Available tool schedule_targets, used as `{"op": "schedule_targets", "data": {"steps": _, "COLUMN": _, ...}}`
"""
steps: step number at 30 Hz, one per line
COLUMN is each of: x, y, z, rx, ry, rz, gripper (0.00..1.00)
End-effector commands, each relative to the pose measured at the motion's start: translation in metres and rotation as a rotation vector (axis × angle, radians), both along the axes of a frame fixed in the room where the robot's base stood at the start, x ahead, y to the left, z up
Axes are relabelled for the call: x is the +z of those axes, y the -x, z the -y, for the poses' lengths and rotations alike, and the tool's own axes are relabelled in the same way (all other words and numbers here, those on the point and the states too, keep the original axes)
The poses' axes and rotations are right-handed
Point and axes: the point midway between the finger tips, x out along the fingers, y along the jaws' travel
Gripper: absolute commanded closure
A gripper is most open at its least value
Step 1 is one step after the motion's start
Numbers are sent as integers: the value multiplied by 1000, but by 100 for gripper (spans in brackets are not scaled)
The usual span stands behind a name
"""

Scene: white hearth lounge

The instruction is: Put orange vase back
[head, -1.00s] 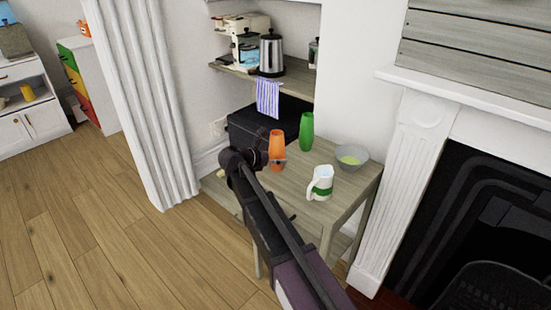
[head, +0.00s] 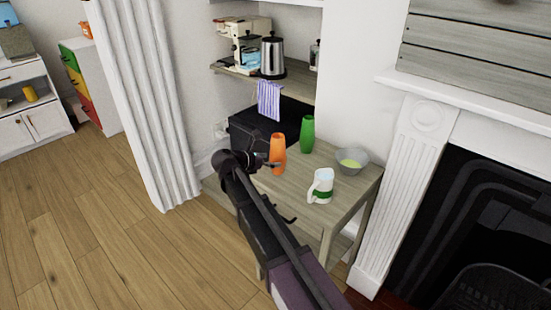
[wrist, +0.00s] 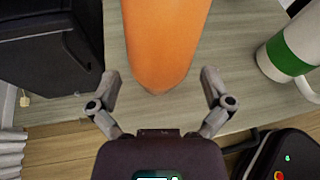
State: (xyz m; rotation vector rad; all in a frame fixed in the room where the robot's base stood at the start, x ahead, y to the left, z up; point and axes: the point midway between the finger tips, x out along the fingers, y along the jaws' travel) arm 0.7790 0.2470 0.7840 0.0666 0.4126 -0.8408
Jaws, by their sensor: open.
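The orange vase (head: 278,153) stands upright on the small wooden table (head: 338,217), left of the green vase (head: 307,134). My gripper (head: 262,162) is beside the orange vase, on its left in the head view. In the wrist view the orange vase (wrist: 165,40) is large and lies just beyond my fingertips. My gripper (wrist: 160,84) is open and empty, its two fingers spread to either side of the vase's near end. The vase appears apart from both fingers.
A white mug with a green band (head: 320,186) and a grey bowl (head: 352,161) stand on the table's right side. A black box-like appliance (head: 252,128) is behind the vase. A shelf (head: 262,78) above holds a kettle (head: 272,57) and coffee machine. The fireplace is right.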

Motion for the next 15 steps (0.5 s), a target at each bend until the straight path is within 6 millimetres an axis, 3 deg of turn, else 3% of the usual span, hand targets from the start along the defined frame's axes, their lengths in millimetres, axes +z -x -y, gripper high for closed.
{"op": "schedule_targets", "data": {"steps": 15, "x": 32, "y": 47, "z": -56, "rx": 1, "ry": 0, "rz": 0, "gripper": 0}}
